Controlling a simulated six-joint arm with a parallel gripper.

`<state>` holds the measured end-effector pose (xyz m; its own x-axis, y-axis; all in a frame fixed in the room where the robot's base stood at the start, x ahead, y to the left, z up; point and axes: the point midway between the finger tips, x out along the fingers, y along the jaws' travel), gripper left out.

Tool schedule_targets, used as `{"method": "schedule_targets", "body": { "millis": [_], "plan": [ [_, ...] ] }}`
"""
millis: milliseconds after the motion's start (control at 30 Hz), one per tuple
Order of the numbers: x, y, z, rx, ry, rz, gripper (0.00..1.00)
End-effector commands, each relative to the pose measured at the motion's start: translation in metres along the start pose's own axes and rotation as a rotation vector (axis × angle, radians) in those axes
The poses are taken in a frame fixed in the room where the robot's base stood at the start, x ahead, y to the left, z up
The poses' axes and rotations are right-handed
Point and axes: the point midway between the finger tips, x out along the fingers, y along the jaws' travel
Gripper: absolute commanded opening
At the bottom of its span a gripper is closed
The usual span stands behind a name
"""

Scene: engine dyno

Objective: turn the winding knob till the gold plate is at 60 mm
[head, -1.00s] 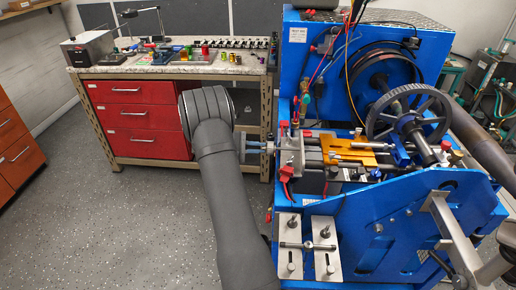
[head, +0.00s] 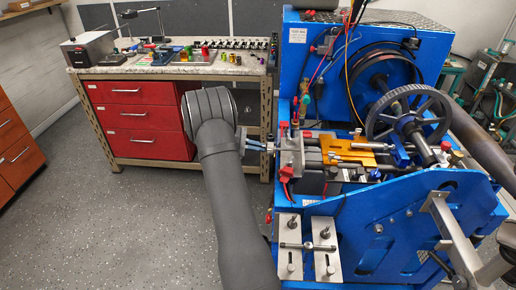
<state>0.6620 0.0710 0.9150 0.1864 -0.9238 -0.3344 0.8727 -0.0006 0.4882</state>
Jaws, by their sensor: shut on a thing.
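The gold plate (head: 350,152) lies on the slide rails of the blue test stand, left of the big dark handwheel. My gripper (head: 270,147) is at the left end of the slide, beside the grey end block (head: 291,156). Its pale blue fingers point right and are shut on the winding knob. The knob is small here and mostly hidden between the fingers. I cannot read any millimetre scale at the gold plate from this view.
The blue stand (head: 400,215) fills the right side, with the handwheel (head: 410,120) above the slide. Red and green wires hang near the end block. A workbench (head: 165,72) with red drawers stands behind my arm. The floor at left is clear.

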Motion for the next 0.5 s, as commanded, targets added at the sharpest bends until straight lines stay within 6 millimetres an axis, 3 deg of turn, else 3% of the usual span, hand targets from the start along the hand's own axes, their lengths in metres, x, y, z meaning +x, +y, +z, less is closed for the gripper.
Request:
{"method": "schedule_targets", "body": {
  "millis": [500],
  "plan": [
    [-0.0009, 0.0019, -0.0004, -0.150, 0.001, -0.061, 0.00]
  ]
}}
